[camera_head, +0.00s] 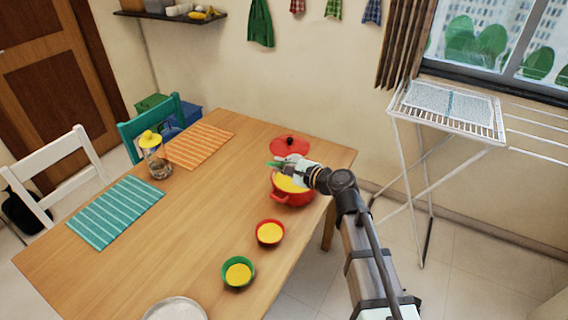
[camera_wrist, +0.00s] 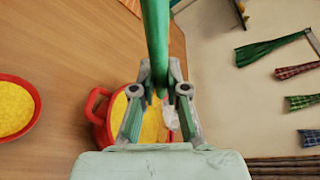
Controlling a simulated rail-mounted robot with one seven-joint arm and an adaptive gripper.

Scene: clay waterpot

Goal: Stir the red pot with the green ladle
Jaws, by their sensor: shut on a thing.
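The red pot (camera_head: 291,200) stands near the table's right edge, filled with something yellow; in the wrist view the pot (camera_wrist: 97,104) shows behind my gripper (camera_wrist: 159,92). My gripper (camera_head: 284,164) is just above the pot and covers part of its opening. It is shut on the green ladle (camera_wrist: 155,35), whose handle passes between the fingers and runs to the top of the wrist view. In the head view only a short green piece of the ladle (camera_head: 273,164) shows. The ladle's bowl is hidden, so I cannot tell whether it is in the yellow contents.
The red lid (camera_head: 284,149) lies behind the pot. A red bowl (camera_head: 270,233) and a green bowl (camera_head: 238,273), both with yellow contents, stand in front. A jar (camera_head: 157,160), an orange mat (camera_head: 199,145) and a teal mat (camera_head: 116,212) lie left. The table's middle is clear.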

